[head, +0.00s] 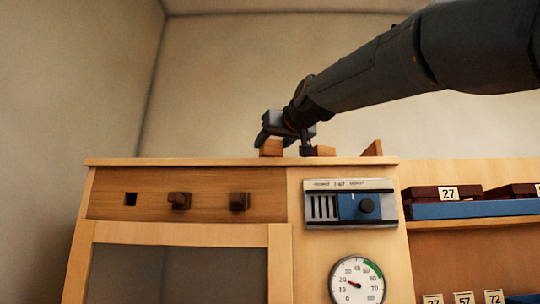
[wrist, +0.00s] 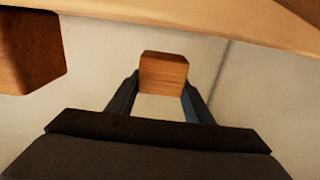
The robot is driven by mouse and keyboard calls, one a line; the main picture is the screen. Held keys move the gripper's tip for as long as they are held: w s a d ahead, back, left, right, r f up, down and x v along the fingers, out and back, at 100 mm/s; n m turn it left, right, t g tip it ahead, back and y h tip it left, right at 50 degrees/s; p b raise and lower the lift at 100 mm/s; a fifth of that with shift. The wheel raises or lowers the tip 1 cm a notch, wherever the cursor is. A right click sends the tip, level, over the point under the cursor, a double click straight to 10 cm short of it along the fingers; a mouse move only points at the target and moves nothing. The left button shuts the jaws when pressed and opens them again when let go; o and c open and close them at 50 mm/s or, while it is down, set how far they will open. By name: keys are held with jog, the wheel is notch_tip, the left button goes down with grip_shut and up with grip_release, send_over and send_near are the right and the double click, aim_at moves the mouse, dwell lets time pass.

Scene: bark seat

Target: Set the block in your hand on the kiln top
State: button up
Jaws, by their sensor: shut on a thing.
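My gripper (head: 284,143) is over the kiln top in the head view, pointing down. It is shut on a small orange-brown wooden block (head: 271,148), which shows between the two fingers in the wrist view (wrist: 163,75). The kiln (head: 190,235) is a light wood cabinet front, and its top (head: 200,162) is seen almost edge-on. The block appears very low over the top; in the wrist view a strip of wall shows between it and a pale wood surface (wrist: 190,15). I cannot tell whether they touch.
Another wooden block (head: 323,151) is just right of the gripper, and a wedge-shaped wood piece (head: 372,149) stands farther right. A dark brown wooden piece (wrist: 30,50) is close at the left in the wrist view. The left part of the kiln top looks clear.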

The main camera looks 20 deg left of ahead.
aim_at(273, 151)
jog(key=shift+s+f, duration=0.1)
jog(key=shift+f, duration=1.45)
jog(key=shift+f, duration=0.1)
jog(key=shift+f, duration=0.1)
jog(key=o, duration=1.1)
jog(key=shift+r, duration=0.2)
jog(key=b+v, duration=0.4)
jog(key=v, duration=0.8)
jog(key=shift+a+b, duration=0.1)
jog(key=shift+b, duration=0.25)
